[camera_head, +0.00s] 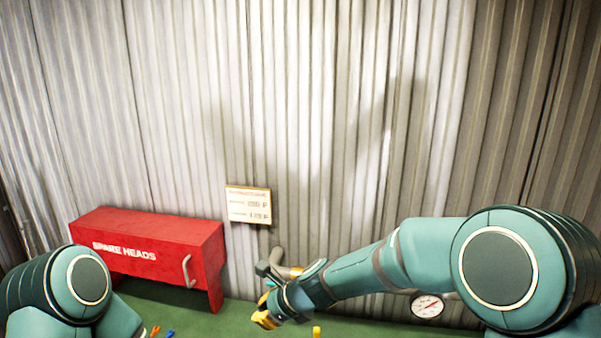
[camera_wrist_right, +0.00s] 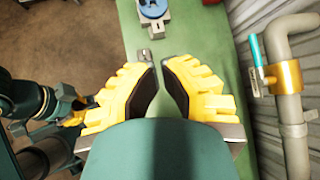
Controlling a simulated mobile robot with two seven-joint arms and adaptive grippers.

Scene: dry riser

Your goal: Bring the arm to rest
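My right arm reaches across the lower middle of the head view. Its yellow-fingered right gripper (camera_head: 265,315) hangs in front of the pipework, above the green surface. In the right wrist view the two fingers of this gripper (camera_wrist_right: 161,72) stand a little apart, with a strip of green between the dark pads and nothing held. My left arm shows only as its upper part at the lower left of the head view. Yellow parts at the left of the right wrist view look like my left gripper (camera_wrist_right: 75,116), too partly hidden to tell its state.
A red "SPARE HEADS" box (camera_head: 150,243) stands at the left by the corrugated wall. A sign (camera_head: 248,204) and a gauge (camera_head: 427,306) are at the wall. A grey pipe with a brass valve and teal lever (camera_wrist_right: 285,77) runs right of the gripper. A blue fitting (camera_wrist_right: 152,9) lies ahead on the green surface.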

